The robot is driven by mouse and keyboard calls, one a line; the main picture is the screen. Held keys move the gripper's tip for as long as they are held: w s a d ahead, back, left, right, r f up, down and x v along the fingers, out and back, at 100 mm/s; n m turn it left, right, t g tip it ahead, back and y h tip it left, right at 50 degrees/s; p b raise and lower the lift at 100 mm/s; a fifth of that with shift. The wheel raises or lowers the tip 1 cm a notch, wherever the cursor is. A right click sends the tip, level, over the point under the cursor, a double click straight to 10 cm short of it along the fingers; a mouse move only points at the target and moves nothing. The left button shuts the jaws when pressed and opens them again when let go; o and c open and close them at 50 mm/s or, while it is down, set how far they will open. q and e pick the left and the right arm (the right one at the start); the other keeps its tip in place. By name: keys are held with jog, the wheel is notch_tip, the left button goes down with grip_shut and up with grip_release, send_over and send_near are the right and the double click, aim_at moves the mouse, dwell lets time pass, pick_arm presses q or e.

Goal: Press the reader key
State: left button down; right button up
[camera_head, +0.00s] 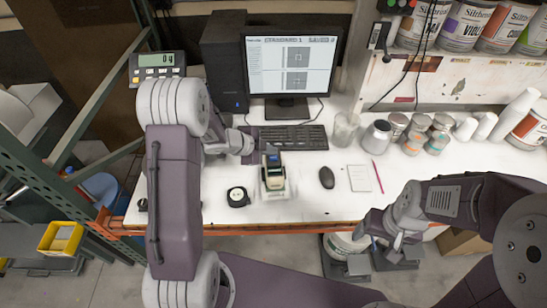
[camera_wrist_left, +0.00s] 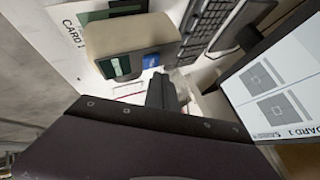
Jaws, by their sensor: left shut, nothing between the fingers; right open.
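The reader (camera_head: 273,178) is a small beige and dark green block standing on the white bench in front of the keyboard. Its blue key (camera_wrist_left: 151,61) shows on the near end of the reader (camera_wrist_left: 130,36) in the left wrist view. My left gripper (camera_head: 252,146) is shut and empty, reaching in from the left beside the reader. In the left wrist view its dark fingers (camera_wrist_left: 163,92) are close below the blue key; contact cannot be told. My right gripper (camera_head: 378,232) is open and empty at the bench's front edge, right of the reader.
A monitor (camera_head: 291,64) showing two square patterns stands behind the keyboard (camera_head: 292,137). A tape measure (camera_head: 238,197) lies left of the reader, a mouse (camera_head: 327,177) and notepad (camera_head: 359,178) right. Cans and a glass jar (camera_head: 345,129) stand at the back right.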

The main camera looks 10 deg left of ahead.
aim_at(271, 159)
pick_arm(q)
jog(key=shift+f, duration=0.4)
jog(key=shift+f+b, duration=0.35)
jog(key=shift+b, duration=0.05)
dwell(0.4)
jog(key=shift+r, duration=0.15)
jog(key=shift+r+p, duration=0.7)
jog(key=shift+p, duration=0.2)
notch_tip(271, 159, up, 5)
jog(key=p, duration=0.5)
jog(key=shift+r, duration=0.1)
dwell(0.4)
